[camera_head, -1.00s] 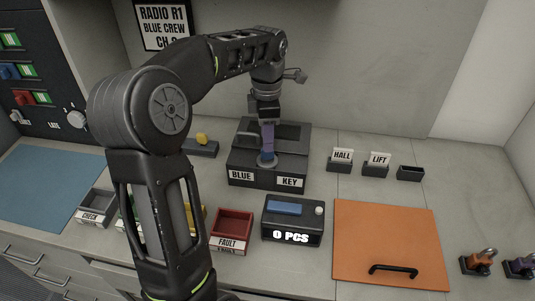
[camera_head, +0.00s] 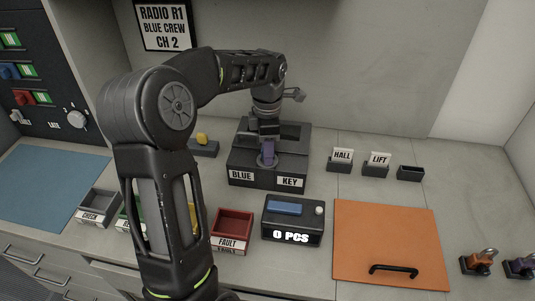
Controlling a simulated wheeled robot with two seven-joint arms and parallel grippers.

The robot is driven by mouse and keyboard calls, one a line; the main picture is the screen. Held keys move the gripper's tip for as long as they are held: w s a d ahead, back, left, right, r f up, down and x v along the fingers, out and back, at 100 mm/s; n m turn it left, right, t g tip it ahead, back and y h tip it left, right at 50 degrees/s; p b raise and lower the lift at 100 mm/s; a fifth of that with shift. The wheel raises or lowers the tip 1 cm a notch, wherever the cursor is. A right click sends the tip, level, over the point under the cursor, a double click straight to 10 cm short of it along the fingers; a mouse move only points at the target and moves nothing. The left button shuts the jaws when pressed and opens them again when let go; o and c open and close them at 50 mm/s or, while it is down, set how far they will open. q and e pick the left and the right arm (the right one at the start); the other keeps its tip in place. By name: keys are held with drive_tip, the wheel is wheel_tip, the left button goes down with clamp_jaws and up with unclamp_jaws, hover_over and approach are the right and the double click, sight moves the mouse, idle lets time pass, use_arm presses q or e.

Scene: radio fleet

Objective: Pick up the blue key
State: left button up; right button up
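The dark box labelled BLUE KEY (camera_head: 240,178) stands at the back centre of the counter. A small blue-purple upright piece (camera_head: 268,155), which looks like the blue key, shows at the middle of the box. My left gripper (camera_head: 268,142) points down right above this piece, its fingers at or around the top of it. The fingers are dark and small, so I cannot tell whether they are open or shut on it. My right gripper is not in view.
A black counter box reading 0 PCS (camera_head: 291,238) and a red FAULT tray (camera_head: 232,226) stand in front. HALL (camera_head: 342,160) and LIFT (camera_head: 377,164) holders stand at back right.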

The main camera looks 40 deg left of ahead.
use_arm(q)
clamp_jaws()
drive_tip(key=shift+r, duration=0.1)
idle(0.7)
wheel_tip(320, 180, up, 7)
drive_tip(key=shift+r, duration=0.1)
drive_tip(key=shift+d+r, duration=0.1)
drive_tip(key=shift+r, duration=1.25)
